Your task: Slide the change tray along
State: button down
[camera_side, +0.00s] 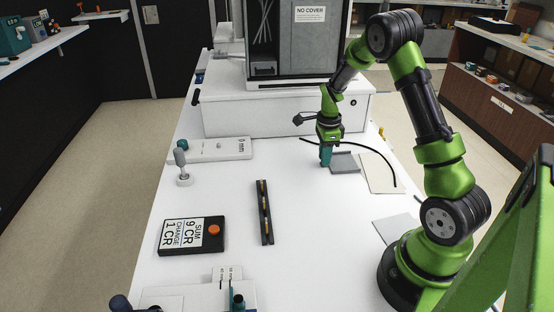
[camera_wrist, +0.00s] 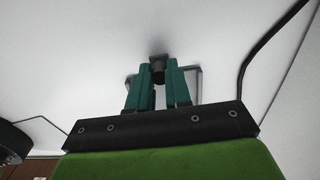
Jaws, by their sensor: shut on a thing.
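The change tray (camera_side: 346,163), a small flat grey tray, lies on the white counter below and beside my gripper (camera_side: 326,160). In the wrist view, part of its grey rim (camera_wrist: 198,84) shows behind my gripper (camera_wrist: 158,82). The teal fingers point down and are closed on a small dark knob (camera_wrist: 158,70) at the tray's edge. The fingers hide part of the tray, and what lies in it cannot be made out.
A black cable (camera_side: 375,153) curves past the tray over a pale sheet (camera_side: 380,173). A white cabinet (camera_side: 270,112) stands behind. A dark slotted bar (camera_side: 263,225) and a sum display (camera_side: 183,236) lie nearer. The counter between tray and bar is clear.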

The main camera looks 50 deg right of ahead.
jog(key=shift+w+a+r, duration=0.1)
jog(key=shift+w+a, duration=4.05)
jog(key=c, duration=1)
grip_release()
jog(key=shift+d, duration=0.1)
